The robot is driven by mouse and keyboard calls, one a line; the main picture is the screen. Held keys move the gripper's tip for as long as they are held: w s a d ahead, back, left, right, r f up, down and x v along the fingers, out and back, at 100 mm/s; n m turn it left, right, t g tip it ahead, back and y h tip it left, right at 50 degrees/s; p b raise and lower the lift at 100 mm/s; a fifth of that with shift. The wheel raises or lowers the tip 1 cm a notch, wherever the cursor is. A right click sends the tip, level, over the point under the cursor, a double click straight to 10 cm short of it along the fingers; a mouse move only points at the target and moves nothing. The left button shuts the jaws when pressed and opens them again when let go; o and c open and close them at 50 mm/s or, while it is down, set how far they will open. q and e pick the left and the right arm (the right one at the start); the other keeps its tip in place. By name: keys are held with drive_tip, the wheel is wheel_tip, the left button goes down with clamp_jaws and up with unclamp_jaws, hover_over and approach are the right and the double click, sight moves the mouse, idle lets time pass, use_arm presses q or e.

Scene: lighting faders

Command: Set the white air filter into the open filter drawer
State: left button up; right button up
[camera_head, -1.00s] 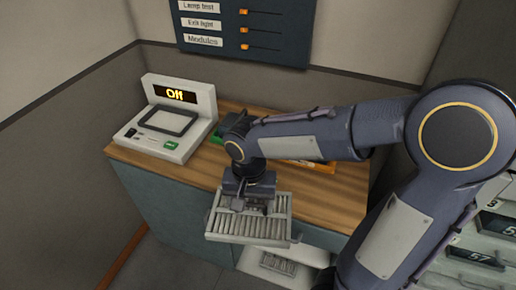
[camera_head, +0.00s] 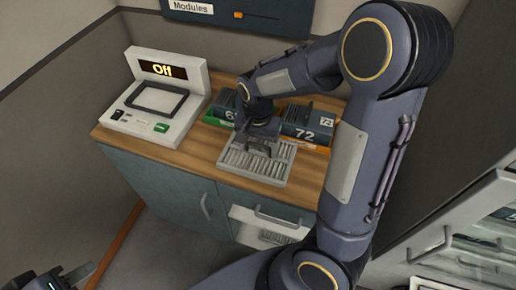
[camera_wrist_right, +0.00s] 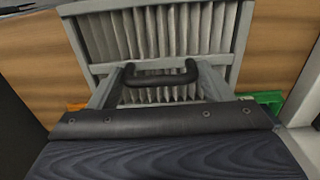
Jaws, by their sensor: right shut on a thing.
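The white air filter (camera_head: 273,168) is a flat pleated panel in a grey frame. In the head view it is at the counter's front edge; I cannot tell whether it touches the counter. My right gripper (camera_head: 259,148) is shut on it from above. In the right wrist view the filter (camera_wrist_right: 163,32) fills the upper middle, with a dark handle bar (camera_wrist_right: 160,78) in front of the pleats. My left gripper (camera_head: 75,274) is at the bottom left corner, partly cut off.
The wooden counter (camera_head: 190,152) carries a white console (camera_head: 155,100) reading "Off" at left. Numbered dark blocks in green and orange trays (camera_head: 305,135) stand behind the filter. Grey cabinet doors (camera_head: 165,190) are below. A unit with drawers (camera_head: 470,240) stands at right.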

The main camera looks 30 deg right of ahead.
sight(258, 151)
drive_tip(key=shift+w+d+f, duration=0.25)
drive_tip(key=shift+w+f, duration=0.15)
drive_tip(key=shift+f, duration=0.15)
drive_tip(key=shift+w+d+f, duration=0.25)
drive_tip(key=shift+w+f, duration=0.15)
drive_tip(key=shift+f, duration=0.15)
wheel_tip(258, 151, down, 3)
drive_tip(key=shift+w+f, duration=0.1)
drive_tip(key=shift+f, duration=0.05)
drive_tip(key=shift+f, duration=0.2)
drive_tip(key=o, duration=1.3)
drive_tip(key=shift+r, duration=0.1)
drive_tip(key=shift+o, duration=0.2)
